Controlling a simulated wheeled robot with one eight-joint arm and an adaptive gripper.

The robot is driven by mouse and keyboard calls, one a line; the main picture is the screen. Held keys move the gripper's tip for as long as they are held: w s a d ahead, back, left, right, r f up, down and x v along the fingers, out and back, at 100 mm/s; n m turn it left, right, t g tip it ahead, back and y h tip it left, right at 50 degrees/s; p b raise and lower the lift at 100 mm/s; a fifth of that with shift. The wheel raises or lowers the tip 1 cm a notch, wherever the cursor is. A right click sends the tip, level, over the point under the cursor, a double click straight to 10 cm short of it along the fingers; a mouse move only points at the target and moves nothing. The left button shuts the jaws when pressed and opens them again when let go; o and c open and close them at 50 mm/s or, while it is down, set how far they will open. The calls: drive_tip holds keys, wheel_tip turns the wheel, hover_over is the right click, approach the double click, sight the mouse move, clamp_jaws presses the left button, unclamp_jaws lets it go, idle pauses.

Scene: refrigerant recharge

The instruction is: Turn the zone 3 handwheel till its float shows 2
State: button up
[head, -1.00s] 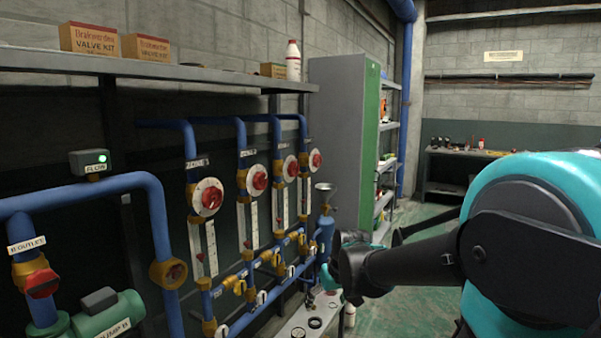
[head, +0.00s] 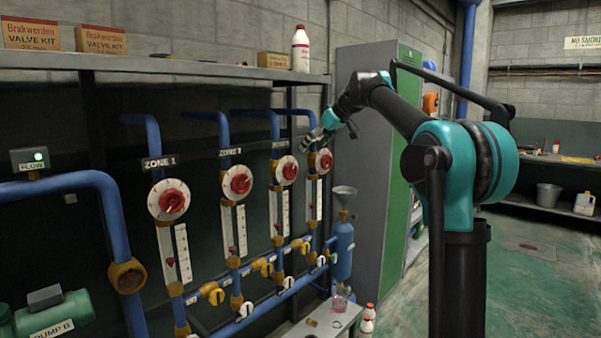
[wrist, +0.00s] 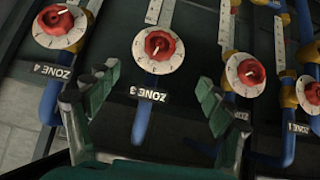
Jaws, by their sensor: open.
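The zone 3 handwheel (head: 286,170) is a red knob on a white round dial, third from the left in the row. In the wrist view, which is upside down, the handwheel (wrist: 159,45) sits near the middle beyond my fingertips, above the label "ZONE 3" (wrist: 148,93). Its white gauge strip (head: 282,208) hangs below the dial in the head view; a small red float (head: 277,227) shows low on it, its number too small to read. My gripper (wrist: 152,88) is open and empty, fingers spread and apart from the handwheel. In the head view my gripper (head: 322,136) is up near the zone 4 dial.
Neighbouring handwheels for zone 4 (wrist: 56,19) and zone 2 (wrist: 251,72) sit close on either side. A shelf (head: 200,69) with boxes and a bottle runs above. A grey cabinet (head: 362,140) stands to the right.

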sight(293, 170)
drive_tip(key=x, duration=1.7)
drive_tip(key=shift+f, duration=0.15)
drive_tip(key=c, duration=1.2)
drive_tip(key=shift+o, duration=0.2)
drive_tip(key=shift+g, duration=0.3)
drive_tip(key=shift+m+g+y, duration=0.7)
drive_tip(key=shift+g+y, duration=0.1)
drive_tip(key=shift+y, duration=0.1)
drive_tip(key=shift+m+g+y, duration=0.6)
drive_tip(key=shift+g+y, duration=0.2)
